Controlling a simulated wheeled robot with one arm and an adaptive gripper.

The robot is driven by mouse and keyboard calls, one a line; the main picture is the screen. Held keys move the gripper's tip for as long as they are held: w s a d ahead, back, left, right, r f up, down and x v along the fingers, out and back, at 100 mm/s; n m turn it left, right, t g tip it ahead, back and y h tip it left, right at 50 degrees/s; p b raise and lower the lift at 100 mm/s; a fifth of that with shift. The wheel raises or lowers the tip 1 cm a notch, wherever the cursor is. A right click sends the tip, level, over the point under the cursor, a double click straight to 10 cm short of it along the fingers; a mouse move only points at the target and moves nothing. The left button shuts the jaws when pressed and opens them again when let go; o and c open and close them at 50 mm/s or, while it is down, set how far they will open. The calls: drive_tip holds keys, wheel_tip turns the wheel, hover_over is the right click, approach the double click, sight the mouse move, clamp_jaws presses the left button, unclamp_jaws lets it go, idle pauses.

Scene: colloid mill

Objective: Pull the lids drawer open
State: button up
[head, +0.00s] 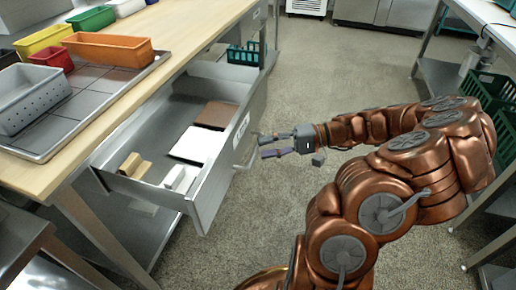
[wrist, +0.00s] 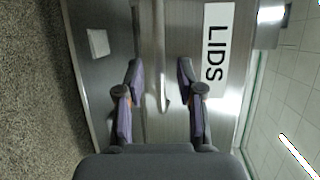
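The lids drawer (head: 222,178) is pulled out from under the wooden-topped counter, with its inside showing in the head view. Its steel front carries a white LIDS label, readable in the wrist view (wrist: 216,45). The bar handle (head: 249,153) is on the drawer front. In the wrist view the handle (wrist: 152,45) runs between the two fingers. My gripper (head: 264,145) is open, its fingers spread on both sides of the handle, with gaps visible in the wrist view (wrist: 160,75).
Inside the drawer are a brown block (head: 216,114), white items (head: 197,145) and tan pieces (head: 134,165). Coloured bins, one orange (head: 110,50), stand on the counter (head: 180,30). Bare floor (head: 330,75) lies behind my arm. Another bench with green crates (head: 490,85) is at right.

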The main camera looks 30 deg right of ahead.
drive_tip(key=v, duration=0.8)
drive_tip(key=shift+d, duration=0.2)
drive_tip(key=s+a+r+n+g+h+p, duration=0.25)
drive_tip(key=a+r+g+p, duration=0.25)
drive_tip(key=a+r+p, duration=0.45)
drive_tip(key=s+a+r+n+g+h+p, duration=0.2)
drive_tip(key=a+r+n+g+p, duration=0.15)
drive_tip(key=a+r+p, duration=0.55)
drive_tip(key=s+a+r+h+p, duration=0.3)
drive_tip(key=s+r+h+p, duration=0.6)
drive_tip(key=s+r+p, duration=0.4)
drive_tip(key=shift+s+a+r+p, duration=0.35)
drive_tip(key=shift+s+p, duration=0.2)
drive_tip(key=shift+p, duration=0.05)
